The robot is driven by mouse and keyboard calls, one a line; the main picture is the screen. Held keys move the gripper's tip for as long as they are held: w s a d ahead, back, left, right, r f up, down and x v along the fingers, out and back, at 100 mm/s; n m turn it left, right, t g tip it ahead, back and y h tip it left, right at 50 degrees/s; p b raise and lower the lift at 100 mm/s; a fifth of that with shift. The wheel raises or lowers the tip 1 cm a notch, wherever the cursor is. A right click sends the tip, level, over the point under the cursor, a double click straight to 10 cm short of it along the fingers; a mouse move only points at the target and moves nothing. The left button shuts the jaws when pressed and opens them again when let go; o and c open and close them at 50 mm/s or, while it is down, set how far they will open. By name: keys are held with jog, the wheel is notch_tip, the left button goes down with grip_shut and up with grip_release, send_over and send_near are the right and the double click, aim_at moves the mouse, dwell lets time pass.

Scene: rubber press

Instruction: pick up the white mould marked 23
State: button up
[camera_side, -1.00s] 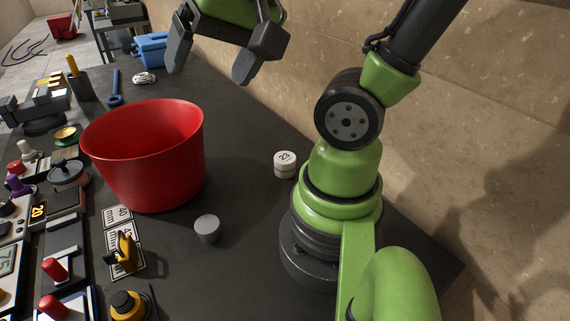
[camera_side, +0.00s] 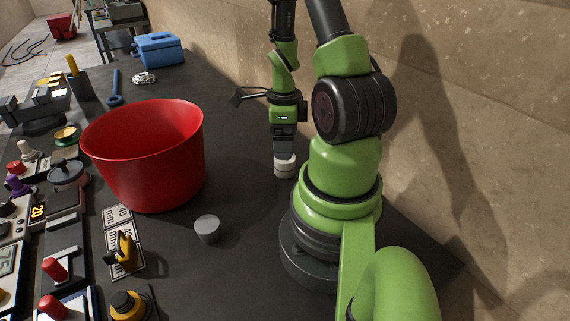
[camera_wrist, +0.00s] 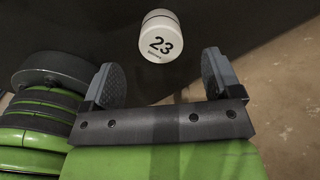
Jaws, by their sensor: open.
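The white mould marked 23 (camera_side: 285,169) stands on the dark table just left of my arm's base. In the wrist view the mould (camera_wrist: 160,36) shows its top with a black "23". My gripper (camera_side: 285,153) points down directly over the mould in the side view, covering most of its top. In the wrist view my gripper (camera_wrist: 161,80) is open, with its two fingers spread wide. The mould appears between and beyond the fingertips there, with a gap to each finger.
A grey cylinder (camera_side: 207,228) stands on the table in front. A large red bucket (camera_side: 150,165) stands to the left of my gripper. A control area with a yellow switch (camera_side: 123,252) lies at the left front. A blue box (camera_side: 158,50) is at the back. A wall rises on the right.

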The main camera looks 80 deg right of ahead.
aim_at(285, 163)
jog(key=shift+s+f, duration=0.1)
jog(key=shift+f, duration=3.5)
jog(key=c, duration=1.1)
jog(key=shift+r, duration=0.1)
